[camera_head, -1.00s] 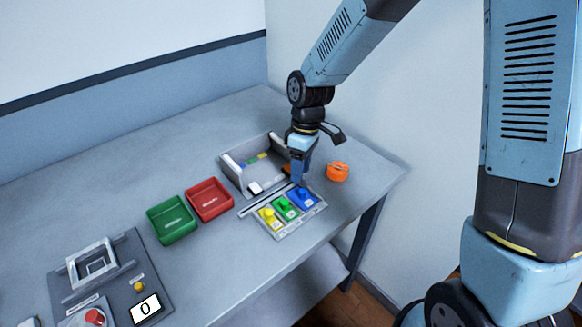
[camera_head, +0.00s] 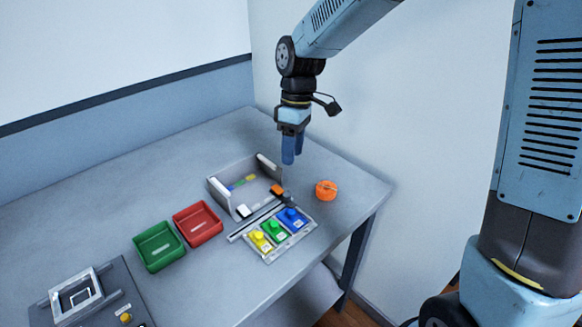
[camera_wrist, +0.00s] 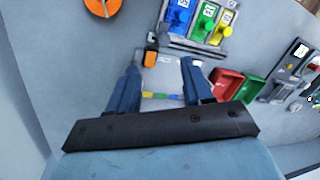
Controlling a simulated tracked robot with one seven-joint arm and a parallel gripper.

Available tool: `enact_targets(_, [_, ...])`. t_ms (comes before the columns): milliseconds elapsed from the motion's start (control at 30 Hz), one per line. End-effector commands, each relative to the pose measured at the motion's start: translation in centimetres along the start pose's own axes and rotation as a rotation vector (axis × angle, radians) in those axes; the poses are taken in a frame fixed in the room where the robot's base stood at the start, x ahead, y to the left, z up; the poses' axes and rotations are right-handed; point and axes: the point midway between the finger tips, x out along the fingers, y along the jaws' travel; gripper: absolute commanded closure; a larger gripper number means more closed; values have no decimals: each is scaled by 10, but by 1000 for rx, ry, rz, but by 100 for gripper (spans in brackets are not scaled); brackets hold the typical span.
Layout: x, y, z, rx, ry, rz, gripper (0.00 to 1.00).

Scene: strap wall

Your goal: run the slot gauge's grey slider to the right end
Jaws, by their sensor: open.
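The slot gauge (camera_head: 252,223) is a narrow pale rail with a dark slot, lying between the grey open box and the panel of coloured blocks. Its small dark grey slider (camera_head: 288,198) stands at the rail's right end in the head view. In the wrist view, the slider (camera_wrist: 152,37) shows small, close to an orange block. My gripper (camera_head: 291,163) is open and empty, fingers pointing down, in the air above and behind the slider, apart from it. In the wrist view the two blue fingers (camera_wrist: 160,66) are spread apart.
The grey box (camera_head: 222,203) holds coloured strips, and an orange block (camera_head: 277,190) and a white block (camera_head: 243,211) are at its front. The panel (camera_head: 270,258) has yellow, green and blue knobs. An orange round object (camera_head: 326,190) is right; red (camera_head: 197,238) and green (camera_head: 160,262) trays are left.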

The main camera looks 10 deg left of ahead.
Motion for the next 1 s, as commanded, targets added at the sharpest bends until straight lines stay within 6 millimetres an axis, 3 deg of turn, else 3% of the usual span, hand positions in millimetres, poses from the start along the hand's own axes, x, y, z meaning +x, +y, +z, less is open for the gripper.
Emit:
enact_targets(200, [-20,1,0,1,1,0,50])
enact_targets(667, [-25,1,2,8,2,5,50])
enact_targets(767, [-32,2,12,42,8,25,50])
enact_targets(1000, [-66,3,61,219,47,121,50])
